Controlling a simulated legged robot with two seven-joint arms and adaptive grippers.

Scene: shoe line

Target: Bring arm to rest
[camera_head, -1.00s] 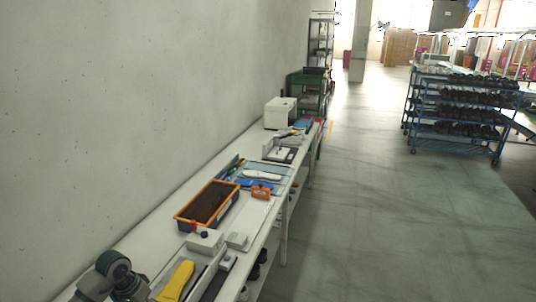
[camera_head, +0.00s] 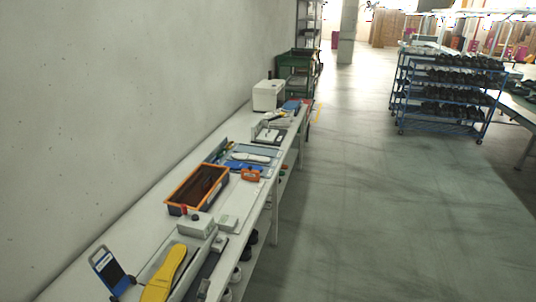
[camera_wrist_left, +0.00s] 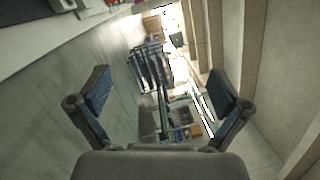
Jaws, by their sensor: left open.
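My left gripper (camera_wrist_left: 158,75) shows in the left wrist view with its two dark, blue-padded fingers spread wide and nothing between them. It is held clear of the workbench, with the floor and distant racks in the background. In the head view I cannot make out the left arm. The long white workbench (camera_head: 228,228) runs along the wall at the left. My right gripper is in neither view.
A blue shoe rack (camera_head: 398,98) stands at the right. The aisle floor (camera_head: 370,200) is clear.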

